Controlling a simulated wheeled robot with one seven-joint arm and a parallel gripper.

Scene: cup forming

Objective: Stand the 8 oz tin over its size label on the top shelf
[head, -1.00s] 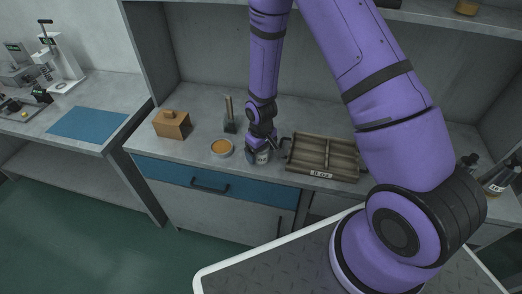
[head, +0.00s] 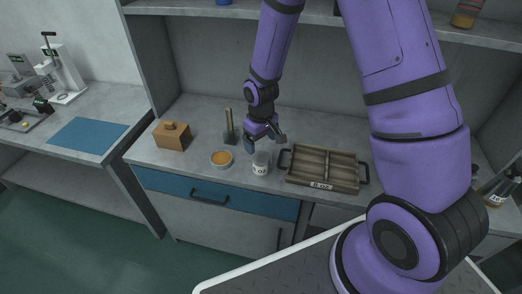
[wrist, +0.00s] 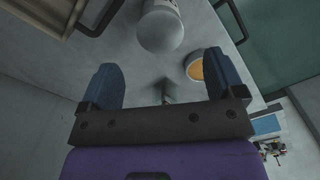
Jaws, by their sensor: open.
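A small pale grey cylindrical tin (head: 261,164) stands upright on the counter, with a white label whose text ends in "oz"; the number is hard to read. It also shows in the wrist view (wrist: 160,30), beyond the fingertips. My gripper (head: 264,140) is open and empty, just behind and above the tin, apart from it. In the wrist view its two blue fingers (wrist: 164,72) are spread wide with nothing between them. The top shelf (head: 400,27) crosses the upper edge of the head view; no size label on it can be made out.
A wooden divided tray (head: 325,167) with black handles and an "oz" label sits right of the tin. An orange-filled dish (head: 221,159), a wooden box (head: 172,137) and a dark upright tool (head: 230,131) stand to its left. A jar (head: 464,15) stands on the shelf.

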